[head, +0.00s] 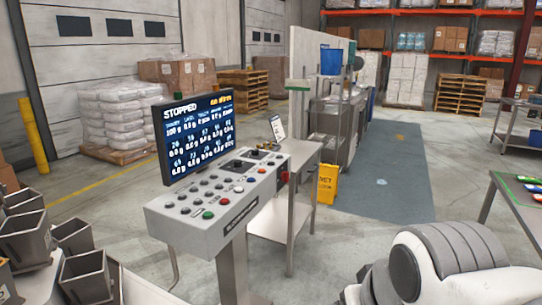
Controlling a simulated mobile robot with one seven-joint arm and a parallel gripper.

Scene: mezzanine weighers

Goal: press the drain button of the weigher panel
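The weigher panel (212,232) is a grey, sloped console on a post, left of centre. Its top carries several rows of small buttons, mostly dark or grey. A green button (208,215) sits near the front edge, with a red, a white and a blue one further along. The button labels are too small to read, so I cannot tell which is the drain button. A screen (197,132) above the console reads STOPPED with rows of weights. A white and grey part of my arm shows at the lower right, apart from the panel. My gripper is not in view.
A steel table (276,222) stands right behind the console. Metal weigher buckets (86,276) crowd the lower left. A dark-topped table (525,196) is at the right edge.

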